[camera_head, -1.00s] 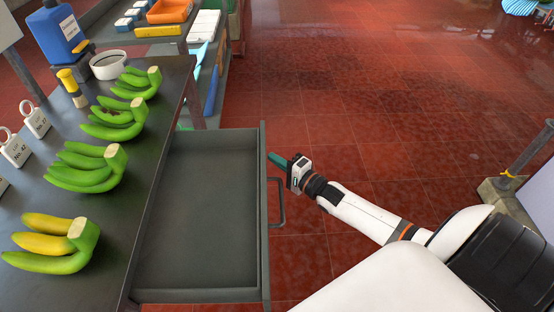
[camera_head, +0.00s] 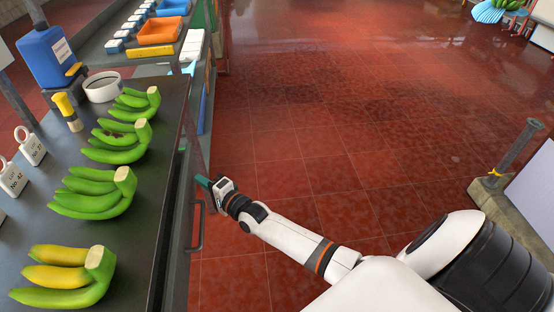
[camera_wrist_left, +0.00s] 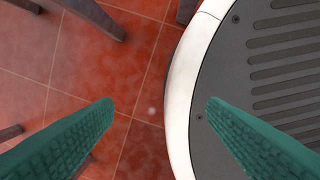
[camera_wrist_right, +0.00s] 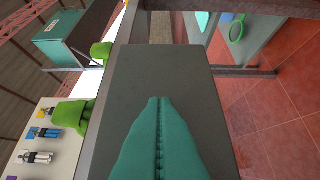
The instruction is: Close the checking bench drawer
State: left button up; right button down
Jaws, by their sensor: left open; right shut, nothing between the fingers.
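The checking bench (camera_head: 140,190) has a dark top at the left of the head view. Its grey drawer is almost fully in; only a narrow strip shows between the bench edge and the drawer front (camera_head: 183,205). The drawer handle (camera_head: 198,230) is on the outer face. My right gripper (camera_head: 204,182) is shut and empty, its green fingertips at the far part of the drawer front. In the right wrist view the shut fingers (camera_wrist_right: 160,100) lie against or just before the grey front (camera_wrist_right: 165,70); contact is unclear. My left gripper (camera_wrist_left: 158,105) is open and empty, above the floor.
A rack with trays (camera_head: 160,30) stands beyond. The red tiled floor (camera_head: 320,130) to the right is open.

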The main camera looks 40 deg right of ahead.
aim_at(192, 185)
jog(key=w+a, duration=0.2)
jog(key=a, duration=0.1)
jog(key=shift+a+b, duration=0.15)
jog(key=shift+b, duration=0.15)
jog(key=shift+w+a, duration=0.15)
jog(key=shift+a, duration=0.1)
pick_arm(q)
jog(key=shift+s+d+f, duration=0.2)
jog(key=shift+d+f, duration=0.05)
jog(key=shift+d, duration=0.35)
jog(key=shift+s+d+f, duration=0.15)
jog(key=shift+d+f, duration=0.1)
jog(key=shift+d, duration=0.35)
pick_arm(e)
jog(key=shift+r, duration=0.1)
pick_arm(q)
jog(key=shift+a, duration=0.2)
pick_arm(e)
jog(key=shift+a+r, duration=0.1)
